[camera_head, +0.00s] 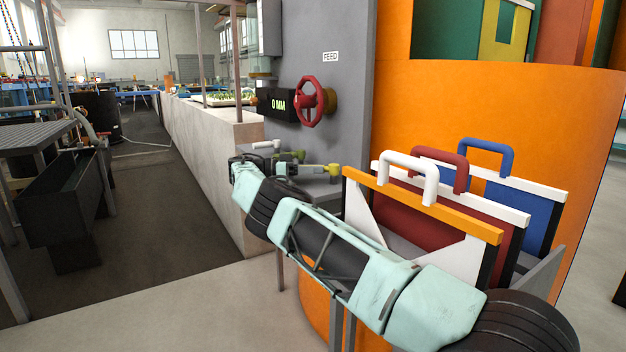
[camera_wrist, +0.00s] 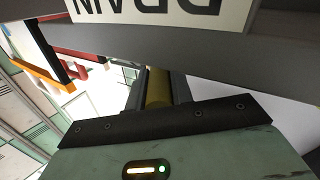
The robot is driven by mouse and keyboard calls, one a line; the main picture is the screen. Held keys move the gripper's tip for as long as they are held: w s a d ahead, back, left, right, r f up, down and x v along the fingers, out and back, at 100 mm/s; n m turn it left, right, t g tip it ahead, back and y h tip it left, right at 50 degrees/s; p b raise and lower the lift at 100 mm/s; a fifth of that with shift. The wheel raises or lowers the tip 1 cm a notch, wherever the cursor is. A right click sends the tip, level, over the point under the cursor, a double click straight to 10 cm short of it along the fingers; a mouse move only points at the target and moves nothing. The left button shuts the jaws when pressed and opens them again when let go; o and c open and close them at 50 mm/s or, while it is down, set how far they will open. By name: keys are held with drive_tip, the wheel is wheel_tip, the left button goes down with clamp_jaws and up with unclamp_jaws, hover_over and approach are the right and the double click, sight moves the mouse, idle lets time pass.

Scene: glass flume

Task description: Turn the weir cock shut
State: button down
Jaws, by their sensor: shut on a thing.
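My gripper (camera_head: 262,161) is at the far end of my arm, beside a small grey ledge on the feed panel. In the wrist view its dark fingers (camera_wrist: 158,92) are shut on a brass-coloured cylindrical part (camera_wrist: 158,86). Close to it is a grey bar with a white label (camera_wrist: 160,10) reading DRAIN, upside down. Near the ledge in the head view are a white handle (camera_head: 266,144), an olive knob (camera_head: 297,156) and a yellow-ended grey lever (camera_head: 332,169). No label marking the weir cock is legible, so I cannot tell whether the held part belongs to it.
A red handwheel (camera_head: 311,101) and a display reading 0 MM (camera_head: 278,105) are above the ledge. A rack of handled boards (camera_head: 440,212) stands close to my arm on the right. A long pale wall (camera_head: 205,130) runs back.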

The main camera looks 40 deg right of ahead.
drive_tip(key=shift+w+r, duration=0.15)
drive_tip(key=c, duration=1.2)
unclamp_jaws()
drive_tip(key=shift+c, duration=0.2)
